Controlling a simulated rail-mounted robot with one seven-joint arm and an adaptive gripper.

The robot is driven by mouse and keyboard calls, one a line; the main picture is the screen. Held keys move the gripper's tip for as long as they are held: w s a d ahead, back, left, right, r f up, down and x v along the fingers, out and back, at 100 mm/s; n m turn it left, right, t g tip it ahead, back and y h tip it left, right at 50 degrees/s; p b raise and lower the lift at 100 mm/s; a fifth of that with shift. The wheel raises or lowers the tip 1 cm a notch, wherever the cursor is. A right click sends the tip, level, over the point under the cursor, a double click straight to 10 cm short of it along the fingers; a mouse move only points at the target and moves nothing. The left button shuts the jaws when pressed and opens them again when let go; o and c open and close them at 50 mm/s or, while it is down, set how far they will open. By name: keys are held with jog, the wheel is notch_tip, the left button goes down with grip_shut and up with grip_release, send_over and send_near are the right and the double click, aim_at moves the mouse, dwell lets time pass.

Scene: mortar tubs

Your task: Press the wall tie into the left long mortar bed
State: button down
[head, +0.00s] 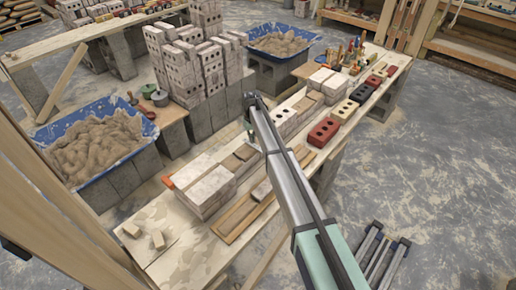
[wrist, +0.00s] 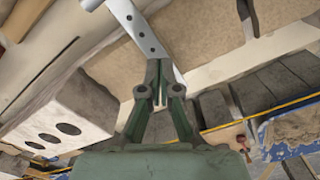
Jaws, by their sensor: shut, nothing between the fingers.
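My gripper (wrist: 160,78) is shut and empty in the wrist view. A grey metal strip with a row of holes, which looks like the wall tie (wrist: 139,28), shows at the fingertips in the wrist view. Its lower end passes behind the fingers; whether they touch it I cannot tell. A broad tan, grainy surface that looks like a mortar bed (wrist: 205,38) lies behind the strip. Whether the strip rests in it is unclear. In the head view, a brown mortar-like patch (head: 239,161) shows between pale bricks, partly behind my arm.
Blue tubs of mortar stand at the left (head: 96,140) and back (head: 283,40). Stacked pale bricks (head: 192,65) rise behind the bench. A red brick (head: 322,132) and other bricks line its right side. A holed pale brick (wrist: 65,115) is close at left in the wrist view.

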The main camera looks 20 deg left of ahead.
jog(key=shift+f+b, duration=0.45)
jog(key=shift+f, duration=0.7)
dwell(1.8)
notch_tip(320, 180, up, 9)
jog(key=p, duration=0.3)
dwell(0.8)
dwell(0.5)
